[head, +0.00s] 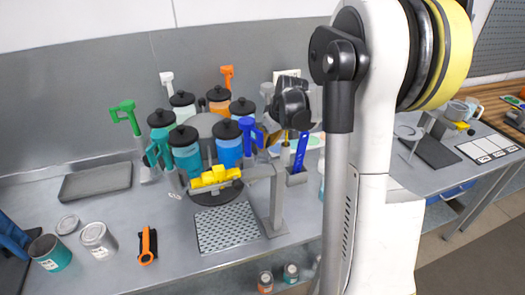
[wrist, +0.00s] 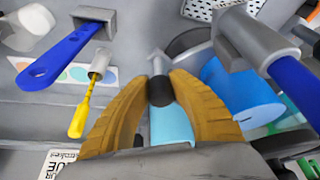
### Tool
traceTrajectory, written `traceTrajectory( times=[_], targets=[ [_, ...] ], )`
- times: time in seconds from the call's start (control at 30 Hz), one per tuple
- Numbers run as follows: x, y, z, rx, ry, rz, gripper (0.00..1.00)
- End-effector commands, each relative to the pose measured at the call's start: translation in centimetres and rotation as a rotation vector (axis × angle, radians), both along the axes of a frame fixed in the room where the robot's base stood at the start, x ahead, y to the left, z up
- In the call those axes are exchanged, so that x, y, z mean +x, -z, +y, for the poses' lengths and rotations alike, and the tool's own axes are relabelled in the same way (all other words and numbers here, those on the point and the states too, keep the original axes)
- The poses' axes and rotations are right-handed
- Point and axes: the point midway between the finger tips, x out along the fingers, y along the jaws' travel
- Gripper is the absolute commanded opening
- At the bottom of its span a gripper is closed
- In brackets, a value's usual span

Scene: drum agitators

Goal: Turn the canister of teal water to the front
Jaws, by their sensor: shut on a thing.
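A carousel of black-lidded canisters stands on the bench in the head view. A teal canister (head: 186,158) is at its front left, with a teal-handled arm (head: 158,152) beside it. A blue canister (head: 228,152) is at its front right, with a blue handle (head: 250,135); this canister also shows in the wrist view (wrist: 240,92). My gripper (wrist: 160,92) is right of the carousel, its tan fingers shut on a small dark cylinder (wrist: 160,91). A grey stem and a pale blue body adjoin it; I cannot tell what it belongs to.
A yellow piece (head: 215,178) and a perforated tray (head: 228,220) are at the carousel's front. A blue tool (head: 301,150) stands in a holder to its right. Metal tins (head: 98,240) and an orange tool (head: 147,246) lie front left. Bare bench surrounds them.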

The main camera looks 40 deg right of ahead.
Motion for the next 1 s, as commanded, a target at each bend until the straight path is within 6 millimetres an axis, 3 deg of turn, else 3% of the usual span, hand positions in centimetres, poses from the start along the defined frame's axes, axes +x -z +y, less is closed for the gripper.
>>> traceTrajectory(
  times=[0.5,1.0],
  targets=[
    [4.2,0.1,-3.9,0.001,-0.258,0.000,0.00],
    [8.6,0.0,-6.2,0.001,-0.489,0.000,0.00]
  ],
)
